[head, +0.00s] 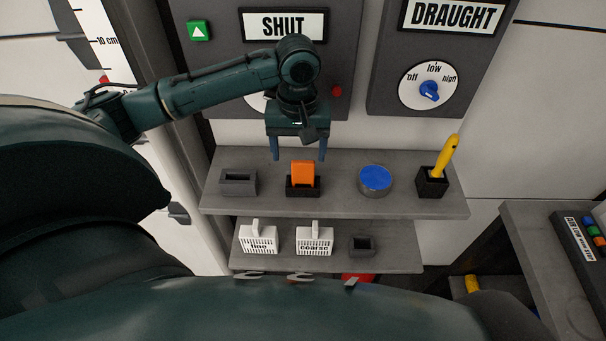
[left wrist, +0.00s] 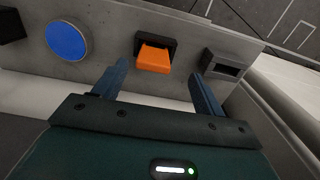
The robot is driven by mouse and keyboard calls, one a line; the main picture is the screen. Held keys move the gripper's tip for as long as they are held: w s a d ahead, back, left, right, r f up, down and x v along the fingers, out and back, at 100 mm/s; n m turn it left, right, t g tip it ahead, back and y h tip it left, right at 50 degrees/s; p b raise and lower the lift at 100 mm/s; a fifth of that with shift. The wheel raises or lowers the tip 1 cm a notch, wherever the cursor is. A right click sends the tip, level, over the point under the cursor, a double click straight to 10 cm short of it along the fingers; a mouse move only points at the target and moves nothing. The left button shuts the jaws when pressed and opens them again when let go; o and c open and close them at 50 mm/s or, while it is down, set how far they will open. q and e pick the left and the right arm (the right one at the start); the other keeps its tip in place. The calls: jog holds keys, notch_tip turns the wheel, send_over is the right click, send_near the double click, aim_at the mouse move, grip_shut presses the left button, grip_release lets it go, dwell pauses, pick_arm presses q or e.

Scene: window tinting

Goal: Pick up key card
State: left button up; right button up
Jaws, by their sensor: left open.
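The orange key card (head: 303,172) stands upright in a small black holder (head: 303,187) on the upper grey shelf. It also shows in the left wrist view (left wrist: 154,60), between my two fingers in the picture. My left gripper (head: 299,157) is open and empty, with its blue fingers pointing down above and behind the card. The card and the fingers look apart. My right gripper is not in view.
An empty grey holder (head: 238,182) is left of the card. A blue-topped round tin (head: 375,180) and a black cup with a yellow-handled tool (head: 434,180) are to the right. The lower shelf (head: 396,252) holds two white labelled baskets. A panel marked SHUT (head: 345,60) rises behind.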

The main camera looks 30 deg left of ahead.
aim_at(303, 162)
pick_arm(q)
jog(key=f, duration=0.3)
jog(key=w+f, duration=0.1)
jog(key=f, duration=0.1)
jog(key=shift+d+f+p, duration=0.2)
jog(key=shift+f+p, duration=0.1)
jog(key=shift+f, duration=0.6)
jog(key=shift+c, duration=0.5)
jog(key=c, duration=1)
jog(key=shift+r, duration=0.15)
